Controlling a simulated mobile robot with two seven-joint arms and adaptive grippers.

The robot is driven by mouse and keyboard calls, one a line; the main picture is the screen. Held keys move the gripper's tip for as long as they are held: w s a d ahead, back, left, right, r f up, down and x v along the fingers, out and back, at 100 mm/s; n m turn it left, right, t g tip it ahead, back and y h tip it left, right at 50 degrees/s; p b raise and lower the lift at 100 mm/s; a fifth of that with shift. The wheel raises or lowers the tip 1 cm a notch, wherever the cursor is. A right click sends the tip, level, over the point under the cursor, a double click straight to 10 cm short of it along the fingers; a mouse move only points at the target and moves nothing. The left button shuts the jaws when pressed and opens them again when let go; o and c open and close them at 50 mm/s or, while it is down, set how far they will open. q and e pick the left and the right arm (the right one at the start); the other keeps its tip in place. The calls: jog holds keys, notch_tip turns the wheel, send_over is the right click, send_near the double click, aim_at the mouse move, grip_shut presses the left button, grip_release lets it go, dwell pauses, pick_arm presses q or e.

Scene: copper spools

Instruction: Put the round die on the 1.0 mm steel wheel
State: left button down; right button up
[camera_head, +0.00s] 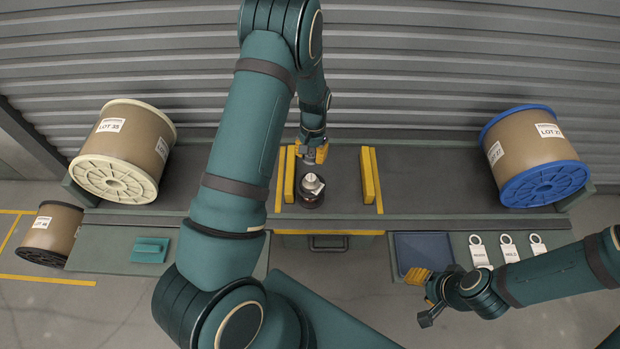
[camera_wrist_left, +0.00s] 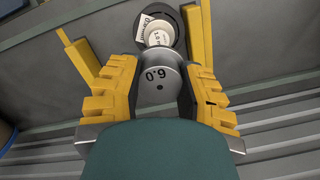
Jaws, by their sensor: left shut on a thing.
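My left gripper (camera_wrist_left: 161,88) is shut on a grey round metal piece (camera_wrist_left: 160,74), which I take for the round die. Its face carries a mark that reads 6.0 or, turned over, 0.9. In the head view the left gripper (camera_head: 312,155) is at the bench's back, just beyond a dark round piece (camera_head: 312,200) with a pale, tagged top. That piece also shows in the left wrist view (camera_wrist_left: 179,18), past the held one.
Yellow rails stand left (camera_head: 290,175) and right (camera_head: 370,176) of the dark piece. Large spools stand at the left (camera_head: 140,150) and right (camera_head: 530,150) ends. A blue tray (camera_head: 425,250) and several tagged rings (camera_head: 508,250) lie at front right. A teal block (camera_head: 150,250) lies at front left.

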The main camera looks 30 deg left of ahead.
aim_at(311, 178)
pick_arm(q)
notch_tip(311, 178, down, 10)
jog(key=shift+r+b, duration=0.25)
jog(key=shift+b, duration=0.65)
jog(key=shift+f, duration=0.15)
jog(key=c, duration=0.7)
grip_release()
jog(key=shift+o, duration=0.3)
